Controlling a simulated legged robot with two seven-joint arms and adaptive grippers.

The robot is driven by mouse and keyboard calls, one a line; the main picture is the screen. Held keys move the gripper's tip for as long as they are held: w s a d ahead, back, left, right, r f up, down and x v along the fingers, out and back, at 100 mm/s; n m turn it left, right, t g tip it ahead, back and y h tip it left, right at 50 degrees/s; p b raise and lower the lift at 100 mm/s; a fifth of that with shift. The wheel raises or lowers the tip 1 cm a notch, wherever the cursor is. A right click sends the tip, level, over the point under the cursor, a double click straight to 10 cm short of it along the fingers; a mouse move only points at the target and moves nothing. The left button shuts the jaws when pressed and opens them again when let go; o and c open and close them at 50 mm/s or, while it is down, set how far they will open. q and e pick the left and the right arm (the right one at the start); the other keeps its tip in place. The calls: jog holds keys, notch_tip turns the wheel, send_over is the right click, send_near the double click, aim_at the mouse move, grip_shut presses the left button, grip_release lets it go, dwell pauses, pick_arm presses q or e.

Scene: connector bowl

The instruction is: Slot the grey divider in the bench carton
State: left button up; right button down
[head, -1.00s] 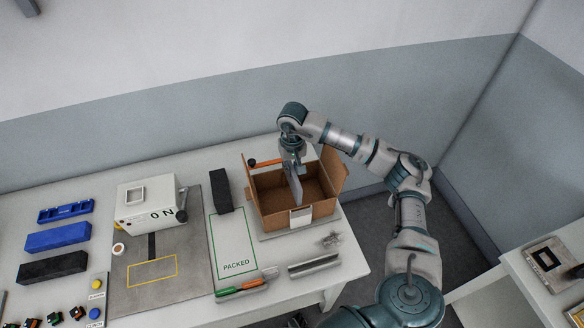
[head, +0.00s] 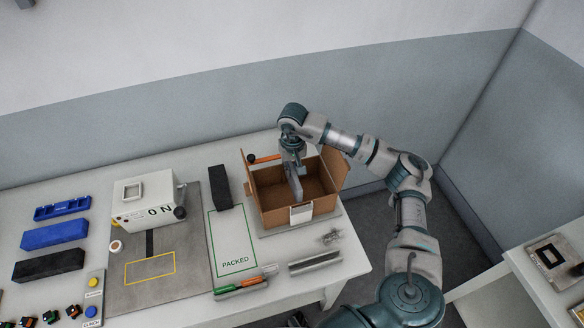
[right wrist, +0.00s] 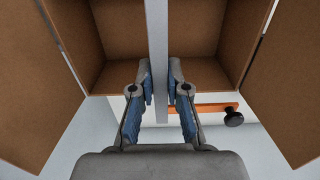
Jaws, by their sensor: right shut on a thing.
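The brown bench carton (head: 270,216) stands open near the right end of the bench, its flaps spread. My right gripper (head: 293,163) reaches down into it from above and is shut on the grey divider (head: 296,187). The divider stands roughly upright inside the carton, near the middle of its width. In the right wrist view, both fingers of the gripper (right wrist: 162,85) press on the divider (right wrist: 157,45), with open carton space (right wrist: 118,40) on each side. The divider's lower edge is hidden, so I cannot tell whether it touches the floor. My left gripper is not in view.
An orange bar with a dark knob (head: 266,158) lies at the carton's back left. A black block (head: 219,187) and the PACKED area (head: 232,240) are left of the carton. A white ON box (head: 145,200) stands further left. Pens and a metal bar (head: 315,263) lie in front.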

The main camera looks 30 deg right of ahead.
aim_at(292, 180)
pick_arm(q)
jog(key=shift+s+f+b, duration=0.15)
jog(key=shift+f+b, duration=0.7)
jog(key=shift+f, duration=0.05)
pick_arm(e)
jog(key=shift+f, duration=1.2)
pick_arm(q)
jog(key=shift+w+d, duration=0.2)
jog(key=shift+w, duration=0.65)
pick_arm(e)
jog(key=shift+f, duration=0.35)
pick_arm(q)
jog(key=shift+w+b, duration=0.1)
jog(key=shift+b, duration=0.2)
pick_arm(e)
jog(key=shift+f, duration=0.35)
jog(key=shift+f+b, duration=0.5)
jog(key=shift+b, duration=0.1)
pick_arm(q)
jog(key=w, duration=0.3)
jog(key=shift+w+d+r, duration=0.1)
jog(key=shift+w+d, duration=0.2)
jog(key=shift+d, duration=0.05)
pick_arm(e)
jog(key=shift+f, duration=0.2)
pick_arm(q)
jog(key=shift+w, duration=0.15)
pick_arm(e)
jog(key=shift+f, duration=0.1)
